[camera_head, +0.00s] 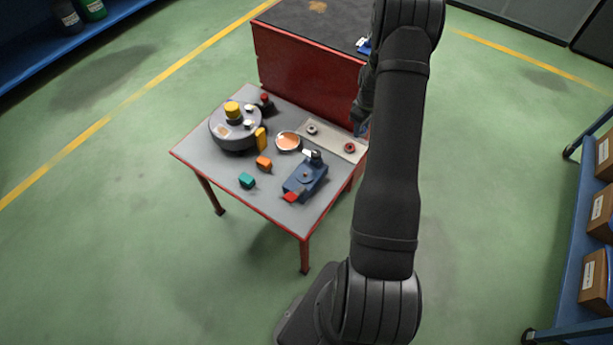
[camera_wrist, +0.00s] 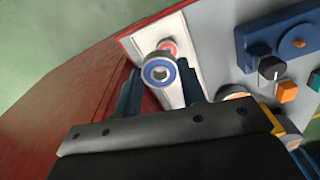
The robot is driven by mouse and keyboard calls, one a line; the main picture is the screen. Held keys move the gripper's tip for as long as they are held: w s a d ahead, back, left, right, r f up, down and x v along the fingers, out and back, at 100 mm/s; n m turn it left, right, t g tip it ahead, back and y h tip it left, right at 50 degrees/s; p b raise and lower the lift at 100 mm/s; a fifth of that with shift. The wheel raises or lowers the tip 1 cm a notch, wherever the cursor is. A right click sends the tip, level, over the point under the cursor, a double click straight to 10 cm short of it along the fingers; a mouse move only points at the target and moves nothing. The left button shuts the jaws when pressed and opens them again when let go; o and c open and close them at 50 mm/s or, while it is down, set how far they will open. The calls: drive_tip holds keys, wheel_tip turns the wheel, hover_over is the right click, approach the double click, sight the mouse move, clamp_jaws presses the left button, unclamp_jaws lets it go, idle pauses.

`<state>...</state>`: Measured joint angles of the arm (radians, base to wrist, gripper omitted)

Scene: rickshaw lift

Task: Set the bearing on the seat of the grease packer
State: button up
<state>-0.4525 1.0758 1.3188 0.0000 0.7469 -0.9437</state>
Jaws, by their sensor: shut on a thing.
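My gripper (camera_wrist: 161,93) is shut on a ring-shaped bearing (camera_wrist: 160,62) with a blue seal and a hole in its middle. The bearing is held above a pale plate (camera_wrist: 145,42), with its round face toward the wrist camera. In the head view my arm hides much of the gripper, and I cannot make out the held bearing. A blue device (camera_head: 310,180) with a dark knob and a red end stands on the table. A round grey unit (camera_head: 233,135) with a yellow top stands further left. I cannot tell which is the grease packer.
The pale plate (camera_head: 335,139) carries a grey ring (camera_head: 312,129) and a red-centred ring (camera_head: 349,148). Beside it are a copper-coloured dish (camera_head: 288,141), an orange block (camera_head: 264,163) and a teal block (camera_head: 246,180). A red cabinet (camera_head: 305,75) rises behind the table. The table's front left is clear.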

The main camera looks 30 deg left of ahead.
approach(305, 173)
drive_tip(key=shift+f, duration=2.95)
drive_tip(key=shift+f, duration=1)
idle(0.7)
drive_tip(key=o, duration=1.4)
drive_tip(key=shift+c, duration=0.3)
